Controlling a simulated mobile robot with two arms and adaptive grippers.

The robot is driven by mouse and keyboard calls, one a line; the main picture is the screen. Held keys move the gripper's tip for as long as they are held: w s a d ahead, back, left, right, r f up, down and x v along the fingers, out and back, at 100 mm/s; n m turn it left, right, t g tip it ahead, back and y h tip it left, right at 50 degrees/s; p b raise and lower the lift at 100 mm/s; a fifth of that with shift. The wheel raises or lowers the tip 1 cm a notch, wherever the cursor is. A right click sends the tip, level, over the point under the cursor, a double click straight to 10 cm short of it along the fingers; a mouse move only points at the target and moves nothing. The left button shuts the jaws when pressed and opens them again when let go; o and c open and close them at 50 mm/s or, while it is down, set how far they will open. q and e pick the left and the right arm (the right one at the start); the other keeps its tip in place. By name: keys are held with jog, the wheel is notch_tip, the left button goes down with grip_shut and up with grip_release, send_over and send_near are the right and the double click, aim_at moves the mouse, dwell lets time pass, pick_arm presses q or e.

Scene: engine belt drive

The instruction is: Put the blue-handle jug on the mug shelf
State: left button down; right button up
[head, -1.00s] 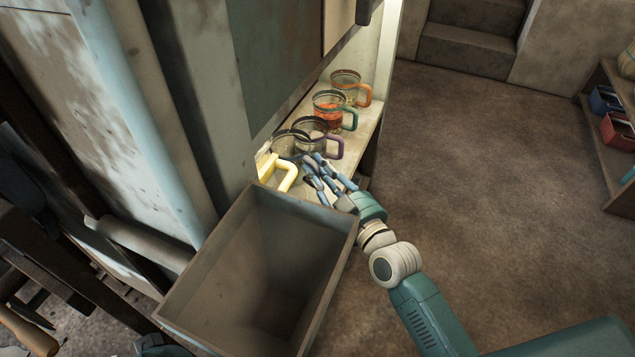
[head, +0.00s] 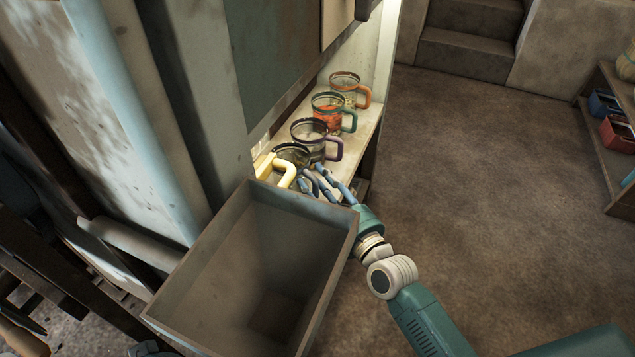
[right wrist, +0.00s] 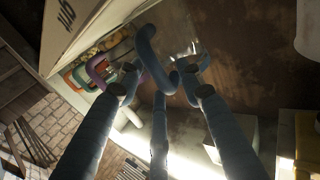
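In the right wrist view a blue curved handle (right wrist: 151,52) stands just beyond my right fingertips, with what looks like a clear glass body faintly beside it. This fits the blue-handle jug, but most of its body is hard to make out. My right gripper (head: 325,184) is low at the near end of the mug shelf (head: 364,131). In the right wrist view its fingers (right wrist: 165,84) are spread around the handle; contact is unclear. Glass jugs with orange (head: 364,97), green (head: 349,121), purple (head: 335,149) and yellow (head: 286,171) handles stand in a row on the shelf.
A deep grey open bin (head: 208,262) stands in front of the shelf's near end and hides part of it. A wall panel borders the shelf on the left. Open floor (head: 470,200) lies to the right. A side rack (head: 608,110) stands at far right.

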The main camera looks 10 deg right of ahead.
jog(key=shift+r, duration=0.1)
jog(key=shift+s, duration=0.2)
jog(key=p+v, duration=0.2)
jog(key=v, duration=1)
jog(key=s+a+f+g+h, duration=0.1)
jog(key=s+a+f+g, duration=0.2)
jog(key=s+f+g, duration=0.4)
pick_arm(q)
jog(key=shift+v, duration=0.8)
pick_arm(e)
jog(key=s+d+f+m+g+h, duration=0.1)
jog(key=s+d+f+g+h, duration=0.1)
jog(key=s, duration=0.4)
jog(key=s+d+f+m+g+h, duration=0.1)
jog(key=s+d+f+g+h, duration=0.2)
jog(key=s+d, duration=0.3)
jog(key=shift+s+d+f+g, duration=0.25)
jog(key=shift+s+f+g, duration=0.25)
jog(key=shift+g, duration=0.2)
pick_arm(q)
jog(key=shift+w+r+p, duration=0.1)
jog(key=shift+w+p, duration=0.1)
jog(key=shift+p, duration=0.25)
pick_arm(e)
jog(key=shift+w+r, duration=0.1)
jog(key=shift+w, duration=0.05)
